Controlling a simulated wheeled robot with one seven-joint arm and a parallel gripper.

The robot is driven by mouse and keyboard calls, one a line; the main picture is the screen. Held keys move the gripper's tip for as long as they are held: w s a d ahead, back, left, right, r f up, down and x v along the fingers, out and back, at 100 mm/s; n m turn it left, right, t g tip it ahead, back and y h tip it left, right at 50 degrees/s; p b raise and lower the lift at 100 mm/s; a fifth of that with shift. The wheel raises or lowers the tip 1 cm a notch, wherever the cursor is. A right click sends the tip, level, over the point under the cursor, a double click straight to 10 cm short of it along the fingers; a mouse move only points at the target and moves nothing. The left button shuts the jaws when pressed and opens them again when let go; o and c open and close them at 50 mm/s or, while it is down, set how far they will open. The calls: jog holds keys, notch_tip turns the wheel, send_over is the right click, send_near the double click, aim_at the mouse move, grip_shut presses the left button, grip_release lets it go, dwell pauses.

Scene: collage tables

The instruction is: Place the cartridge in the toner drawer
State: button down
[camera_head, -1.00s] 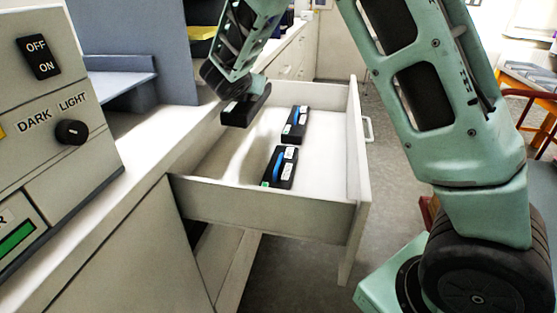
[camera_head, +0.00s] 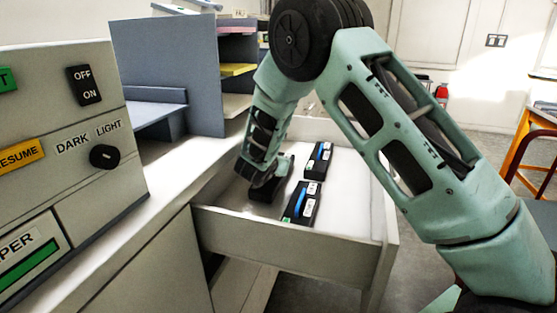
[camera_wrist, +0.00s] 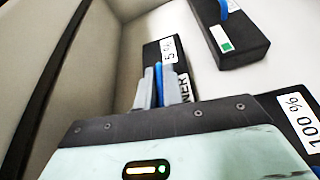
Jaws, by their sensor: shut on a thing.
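My gripper (camera_wrist: 161,88) is shut on the blue handle of a black cartridge (camera_wrist: 150,58) with white labels, one reading "5 %". In the head view this held cartridge (camera_head: 266,192) is low inside the drawer, on its left side. I cannot tell whether it touches the drawer floor. Two other black cartridges with blue handles lie in the drawer to its right: a nearer one (camera_head: 301,208) and a farther one (camera_head: 318,160). My gripper's fingers are mostly hidden in the head view.
A machine panel (camera_head: 70,150) with a knob and switch stands at the left on the counter (camera_head: 160,190). A blue-grey shelf unit (camera_head: 170,75) stands behind it. The drawer's right part is bare. An orange-legged table (camera_head: 520,150) is at the far right.

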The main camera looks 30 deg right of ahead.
jog(key=x, duration=0.3)
jog(key=shift+r+p, duration=0.15)
jog(key=shift+p, duration=0.15)
jog(key=shift+w, duration=0.1)
jog(key=shift+f, duration=0.2)
jog(key=c, duration=1.5)
grip_release()
notch_tip(320, 180, up, 5)
send_over(269, 182)
jog(key=shift+f+b, duration=0.2)
jog(key=shift+b, duration=0.15)
